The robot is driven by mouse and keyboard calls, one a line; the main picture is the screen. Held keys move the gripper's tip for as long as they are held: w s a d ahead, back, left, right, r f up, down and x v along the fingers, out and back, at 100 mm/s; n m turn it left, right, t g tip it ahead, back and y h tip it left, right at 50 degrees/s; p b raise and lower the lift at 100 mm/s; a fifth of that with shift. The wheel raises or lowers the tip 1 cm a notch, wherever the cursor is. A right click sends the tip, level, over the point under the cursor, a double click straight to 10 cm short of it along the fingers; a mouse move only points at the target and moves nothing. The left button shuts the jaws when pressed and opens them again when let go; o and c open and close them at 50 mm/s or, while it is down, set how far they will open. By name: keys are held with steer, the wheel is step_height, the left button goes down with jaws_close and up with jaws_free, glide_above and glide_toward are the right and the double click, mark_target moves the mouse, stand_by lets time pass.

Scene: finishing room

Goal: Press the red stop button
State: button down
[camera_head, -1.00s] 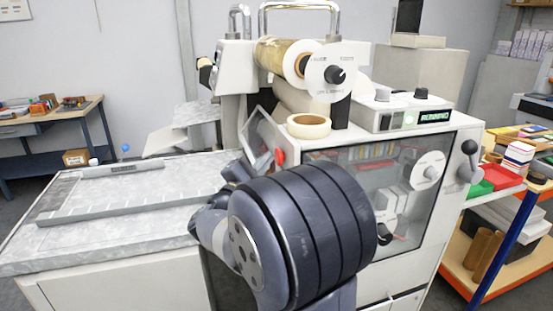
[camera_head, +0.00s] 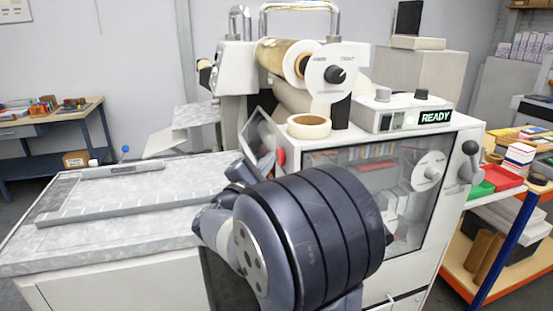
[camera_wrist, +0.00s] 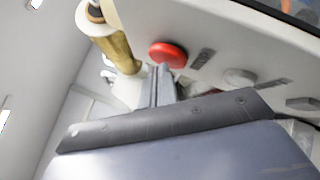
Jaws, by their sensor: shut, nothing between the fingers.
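The red stop button (camera_head: 281,157) is a round button on the upper left edge of the white machine's front in the head view. In the wrist view the red button (camera_wrist: 168,54) is just beyond my fingertips, slightly right of them. My gripper (camera_wrist: 160,71) is shut and empty, its narrow grey fingers pointing towards the button. I cannot tell whether the fingertips touch it. In the head view my thick dark arm joint covers much of the machine's front below the button.
A tape roll (camera_head: 309,126) lies on the machine's top. A flat grey bed (camera_head: 130,193) extends left. A clear door (camera_head: 390,175) and a shelf cart (camera_head: 505,195) are to the right.

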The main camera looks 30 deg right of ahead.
steer(key=shift+w+a, duration=0.2)
steer(key=shift+a, duration=0.55)
steer(key=a, duration=0.2)
steer(key=w+a+b, duration=0.1)
steer(key=a, duration=0.1)
steer(key=shift+w+a, duration=0.2)
steer(key=shift+a, duration=0.2)
stand_by(0.6)
